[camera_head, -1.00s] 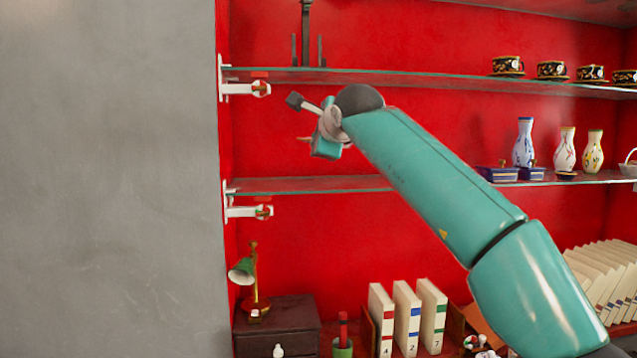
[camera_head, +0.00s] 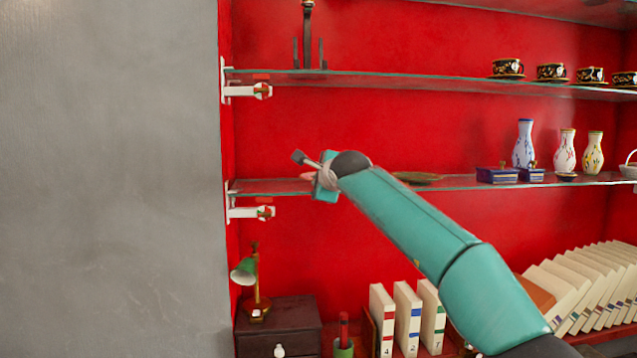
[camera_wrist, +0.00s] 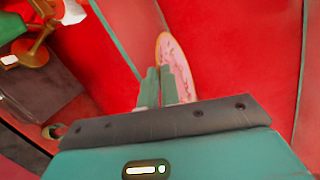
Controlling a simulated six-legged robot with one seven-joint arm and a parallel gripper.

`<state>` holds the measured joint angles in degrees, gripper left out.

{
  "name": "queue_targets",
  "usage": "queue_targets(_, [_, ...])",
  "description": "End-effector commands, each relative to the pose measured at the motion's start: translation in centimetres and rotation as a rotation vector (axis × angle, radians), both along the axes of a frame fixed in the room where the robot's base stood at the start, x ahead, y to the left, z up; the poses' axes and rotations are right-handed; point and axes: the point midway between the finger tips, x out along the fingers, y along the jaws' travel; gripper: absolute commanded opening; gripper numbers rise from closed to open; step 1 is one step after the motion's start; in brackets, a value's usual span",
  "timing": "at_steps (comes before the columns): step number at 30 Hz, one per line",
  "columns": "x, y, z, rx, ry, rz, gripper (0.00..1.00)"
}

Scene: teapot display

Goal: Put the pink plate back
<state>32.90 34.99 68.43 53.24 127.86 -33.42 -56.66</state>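The pink plate (camera_wrist: 178,50) shows in the wrist view as a narrow tilted oval with a yellowish rim, just beyond my fingers. My gripper (camera_wrist: 166,74) has its two fingers close together on the lower part of the plate, which they partly hide. In the head view, my gripper (camera_head: 308,178) is at the left end of the middle glass shelf (camera_head: 270,187), in front of it. A small pinkish patch shows beside it there, and most of the plate is hidden or too thin to make out.
A dark stand with upright prongs (camera_head: 307,45) is on the upper shelf. A brownish dish (camera_head: 417,177), blue boxes (camera_head: 497,175) and vases (camera_head: 524,145) are on the middle shelf. A green lamp (camera_head: 245,271) stands below on a dark cabinet (camera_head: 279,325). A grey wall (camera_head: 110,180) bounds the left.

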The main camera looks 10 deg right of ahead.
Motion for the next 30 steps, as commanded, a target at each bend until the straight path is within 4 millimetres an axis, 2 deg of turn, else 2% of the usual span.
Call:
queue_targets(12, [0.0, 0.0, -0.7, 0.002, 0.001, 0.000, 0.00])
queue_targets(13, [0.0, 0.0, -0.7, 0.002, 0.002, 0.000, 0.10])
queue_targets(14, [0.0, 0.0, -0.7, 0.002, 0.002, 0.000, 0.14])
queue_targets(25, [0.0, 0.0, -0.4, 0.002, 0.001, 0.001, 0.14])
queue_targets(30, [-1.3, -0.4, 0.1, 0.001, 0.001, -0.002, 0.14])
